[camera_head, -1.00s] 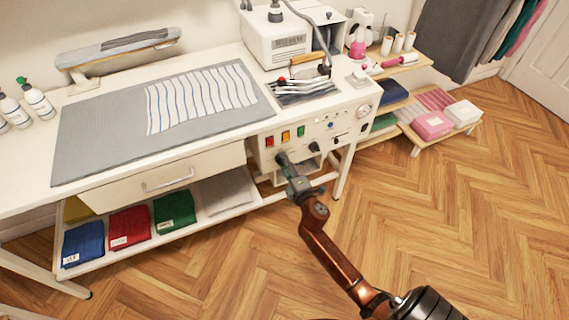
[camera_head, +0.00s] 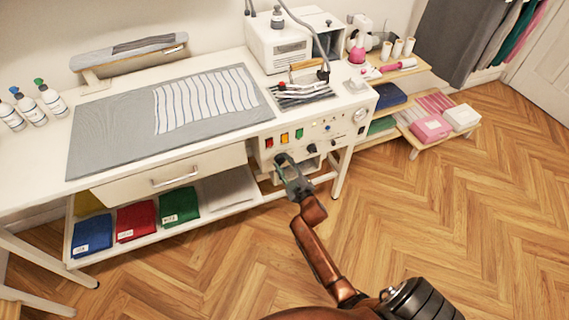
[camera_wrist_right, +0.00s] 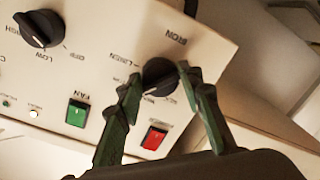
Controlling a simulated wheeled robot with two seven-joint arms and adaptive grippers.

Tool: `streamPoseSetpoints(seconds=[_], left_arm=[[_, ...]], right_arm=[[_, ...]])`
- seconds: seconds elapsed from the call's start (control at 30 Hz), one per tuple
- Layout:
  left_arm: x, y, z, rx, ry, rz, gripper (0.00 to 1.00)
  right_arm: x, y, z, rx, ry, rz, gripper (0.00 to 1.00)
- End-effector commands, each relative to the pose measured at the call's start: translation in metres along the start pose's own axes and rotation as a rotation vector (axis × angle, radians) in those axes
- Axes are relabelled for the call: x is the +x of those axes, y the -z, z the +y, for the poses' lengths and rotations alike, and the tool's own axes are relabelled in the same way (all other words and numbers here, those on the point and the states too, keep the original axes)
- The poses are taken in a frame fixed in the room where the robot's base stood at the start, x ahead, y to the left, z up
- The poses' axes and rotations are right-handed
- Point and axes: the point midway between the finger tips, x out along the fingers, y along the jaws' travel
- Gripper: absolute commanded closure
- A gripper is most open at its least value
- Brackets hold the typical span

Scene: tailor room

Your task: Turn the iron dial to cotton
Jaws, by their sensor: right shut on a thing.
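The iron dial (camera_wrist_right: 159,72) is a round black knob on the white control panel (camera_wrist_right: 95,65), next to upside-down lettering reading IRON and LINEN. In the wrist view my right gripper (camera_wrist_right: 157,82) has one finger on each side of the dial and is shut on it. The dial's exact pointer position is hard to read, and the fingers hide some labels. In the head view the right gripper (camera_head: 285,165) reaches the panel's front at the left dial, which it partly covers. My left gripper is not in view.
A second black dial (camera_wrist_right: 40,28), a green FAN switch (camera_wrist_right: 77,113) and a red switch (camera_wrist_right: 153,138) sit close by. The worktable carries a grey mat (camera_head: 110,140) with striped cloth (camera_head: 205,100). Open wooden floor (camera_head: 460,210) lies in front.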

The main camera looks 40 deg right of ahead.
Motion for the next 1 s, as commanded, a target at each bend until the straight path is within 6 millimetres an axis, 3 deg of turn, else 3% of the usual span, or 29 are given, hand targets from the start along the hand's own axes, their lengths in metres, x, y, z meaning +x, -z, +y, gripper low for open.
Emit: streamPoseSetpoints(seconds=[0.3, 0.8, 0.83, 1.0], left_arm=[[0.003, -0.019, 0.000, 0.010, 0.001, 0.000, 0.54], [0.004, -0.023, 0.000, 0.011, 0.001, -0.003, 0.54], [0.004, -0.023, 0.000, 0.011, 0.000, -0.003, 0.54], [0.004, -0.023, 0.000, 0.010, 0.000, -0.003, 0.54]], right_arm=[[0.001, 0.003, 0.003, 0.106, -0.002, 0.014, 0.90], [0.001, 0.002, 0.003, 0.122, -0.003, 0.015, 0.90], [0.001, 0.002, 0.003, 0.122, -0.003, 0.015, 0.65], [0.001, 0.002, 0.003, 0.122, -0.002, 0.013, 0.54]])
